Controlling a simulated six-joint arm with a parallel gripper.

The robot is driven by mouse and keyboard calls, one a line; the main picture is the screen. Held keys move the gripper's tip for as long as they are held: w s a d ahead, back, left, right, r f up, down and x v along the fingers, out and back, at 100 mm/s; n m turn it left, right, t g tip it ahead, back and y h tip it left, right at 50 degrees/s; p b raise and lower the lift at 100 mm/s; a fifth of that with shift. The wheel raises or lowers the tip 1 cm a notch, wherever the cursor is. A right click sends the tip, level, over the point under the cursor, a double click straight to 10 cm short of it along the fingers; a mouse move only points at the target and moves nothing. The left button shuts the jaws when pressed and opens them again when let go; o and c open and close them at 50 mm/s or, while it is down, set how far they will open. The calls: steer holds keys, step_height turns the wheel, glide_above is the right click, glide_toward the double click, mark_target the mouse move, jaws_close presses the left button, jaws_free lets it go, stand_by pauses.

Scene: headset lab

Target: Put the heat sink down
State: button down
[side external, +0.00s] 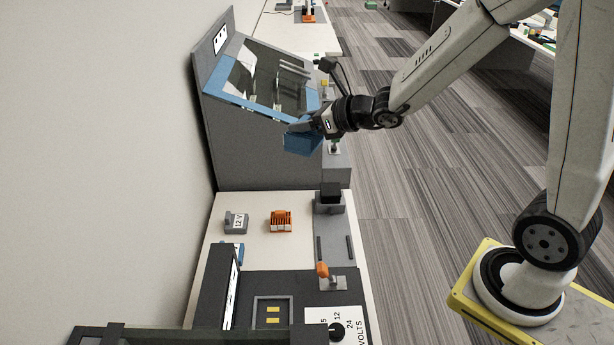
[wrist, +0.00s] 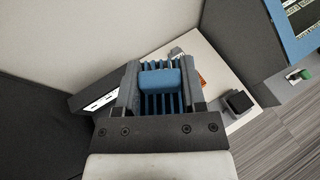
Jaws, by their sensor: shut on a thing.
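My gripper (side external: 314,126) is shut on a blue finned block, the heat sink (side external: 300,144). It hangs in the air in front of the grey machine with the blue-framed window. In the wrist view the heat sink (wrist: 160,77) sits between the two dark fingers, its parallel fins showing behind a smooth blue front part. It is clear of the white table (side external: 258,252) below. My gripper hides part of it in the side view.
The grey machine (side external: 255,150) stands at the back of the table. On the table are a grey 12 V block (side external: 236,222), an orange ribbed block (side external: 281,221) and a black knob-like block (side external: 330,196). A dark voltage unit (side external: 285,290) is nearest.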

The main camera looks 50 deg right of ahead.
steer(key=shift+w+f, duration=0.5)
steer(key=shift+f, duration=0.05)
steer(key=w+a+f+n+g+y, duration=0.1)
steer(key=w+f+y, duration=0.15)
steer(key=f, duration=0.45)
steer(key=w+a+f+n+y, duration=0.1)
steer(key=w+f+n, duration=0.15)
steer(key=f, duration=0.35)
steer(key=n+g+y, duration=0.2)
glide_above(281, 266)
step_height(281, 266, down, 17)
steer(key=shift+f, duration=0.2)
steer(key=shift+d, duration=0.1)
steer(key=shift+f, duration=2.9)
steer(key=shift+f, duration=0.1)
steer(key=shift+f, duration=2)
steer(key=shift+f, duration=0.15)
